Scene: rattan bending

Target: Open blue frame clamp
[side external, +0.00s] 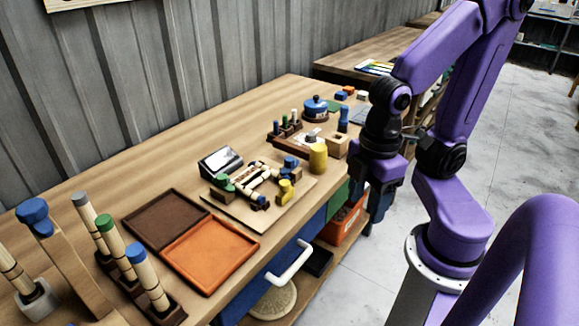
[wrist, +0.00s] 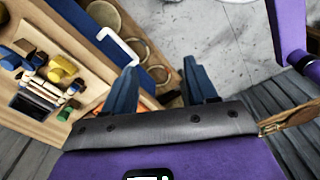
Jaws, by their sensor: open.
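The rattan frame (side external: 262,178) of pale rods sits on a wooden board (side external: 240,213) on the bench. A blue clamp (side external: 290,163) is at its far right corner, and a smaller blue part (side external: 260,201) is at its near edge. I cannot tell whether either is open or shut. A green clamp (side external: 224,182) and a yellow clamp (side external: 286,190) are at other corners. In the wrist view the blue clamp (wrist: 34,60) is at the upper left. My gripper (side external: 378,205) is open and empty, beyond the bench's front edge, right of the frame; its fingers (wrist: 162,88) are spread apart.
An orange tray (side external: 211,254) and a brown tray (side external: 165,220) lie left of the board. A yellow cylinder (side external: 318,158) and a wooden block (side external: 336,146) stand between the frame and my arm. A white handle (side external: 291,263) juts from the bench front.

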